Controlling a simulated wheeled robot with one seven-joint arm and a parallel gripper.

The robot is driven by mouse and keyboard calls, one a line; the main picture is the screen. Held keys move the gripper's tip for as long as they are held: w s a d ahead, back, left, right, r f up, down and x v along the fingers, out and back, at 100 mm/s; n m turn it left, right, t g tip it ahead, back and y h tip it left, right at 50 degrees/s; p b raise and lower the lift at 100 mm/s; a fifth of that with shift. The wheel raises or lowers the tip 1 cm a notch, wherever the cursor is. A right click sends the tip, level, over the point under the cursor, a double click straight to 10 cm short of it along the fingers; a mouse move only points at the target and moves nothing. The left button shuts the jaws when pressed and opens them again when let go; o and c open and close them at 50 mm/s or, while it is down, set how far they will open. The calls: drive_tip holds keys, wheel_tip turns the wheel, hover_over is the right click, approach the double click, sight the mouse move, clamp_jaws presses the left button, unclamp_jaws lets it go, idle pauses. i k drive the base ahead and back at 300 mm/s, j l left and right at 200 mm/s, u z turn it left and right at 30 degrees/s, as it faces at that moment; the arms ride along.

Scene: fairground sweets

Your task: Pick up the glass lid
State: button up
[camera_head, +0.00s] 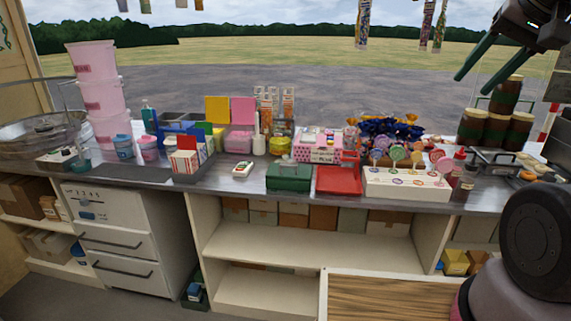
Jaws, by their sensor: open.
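I cannot pick out the glass lid for certain. A flat, dark-edged item with a dark handle (487,164) lies on the counter at the right, in front of the brown jars; it may be the lid, but it is too small to tell. My gripper (479,88) is at the upper right, high above the counter, to the left of and above the stacked jars. Its two green fingers are apart, with nothing seen between them.
Brown jars (495,128) are stacked at the right. A white lollipop stand (405,184), red tray (338,179) and green box (289,177) line the counter's front. Pink tubs (102,98) stand at the left. Striped packets (363,22) hang above. The counter is crowded.

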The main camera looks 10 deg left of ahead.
sight(286, 161)
drive_tip(key=i+j+z, duration=0.1)
drive_tip(key=j, duration=0.25)
drive_tip(key=i+j+z, duration=0.1)
drive_tip(key=i+j, duration=0.15)
drive_tip(key=j, duration=0.15)
drive_tip(key=i+j+z, duration=0.1)
drive_tip(key=j, duration=0.3)
drive_tip(key=i+j+z, duration=0.15)
drive_tip(key=j, duration=0.25)
drive_tip(key=i+j+z, duration=0.1)
drive_tip(key=j, duration=0.35)
drive_tip(key=i, duration=0.1)
